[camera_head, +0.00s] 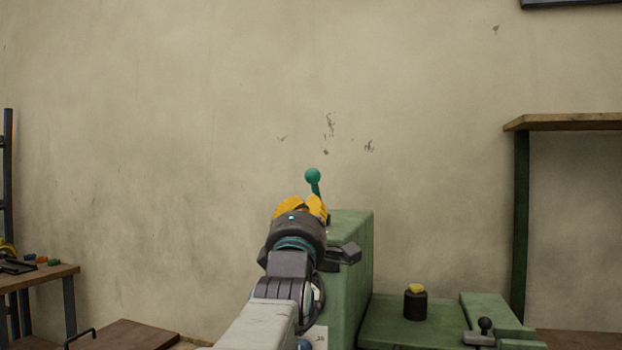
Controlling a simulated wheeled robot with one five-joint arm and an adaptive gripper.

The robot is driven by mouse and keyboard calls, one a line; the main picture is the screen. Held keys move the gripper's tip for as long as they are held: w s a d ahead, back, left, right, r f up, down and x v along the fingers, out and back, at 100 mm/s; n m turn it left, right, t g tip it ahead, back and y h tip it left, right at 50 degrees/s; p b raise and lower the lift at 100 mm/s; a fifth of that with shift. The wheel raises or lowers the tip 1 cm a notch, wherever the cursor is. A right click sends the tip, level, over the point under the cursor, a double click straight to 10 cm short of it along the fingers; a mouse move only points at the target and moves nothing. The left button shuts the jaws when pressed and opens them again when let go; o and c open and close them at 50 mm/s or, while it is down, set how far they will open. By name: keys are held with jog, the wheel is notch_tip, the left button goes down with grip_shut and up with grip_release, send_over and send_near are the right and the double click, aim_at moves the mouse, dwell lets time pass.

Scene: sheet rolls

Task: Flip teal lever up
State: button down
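The teal lever (313,180) has a round knob at its top and stands up from the top of a green machine housing (352,260). It points upward with a slight lean to the left, and its lower end is hidden behind my gripper. My gripper (303,204) has yellow fingers and a dark body. In the picture, its fingertips lie just below the knob, over the lower part of the lever. I cannot tell whether they touch it, or whether the fingers are open or shut.
A wooden-topped green bench (575,122) stands far right. A wooden table (40,275) is at left.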

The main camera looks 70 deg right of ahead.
aim_at(312, 175)
jog(key=p+x, duration=0.3)
jog(key=x, duration=0.9)
jog(key=shift+w+p, duration=0.1)
jog(key=shift+p, duration=0.2)
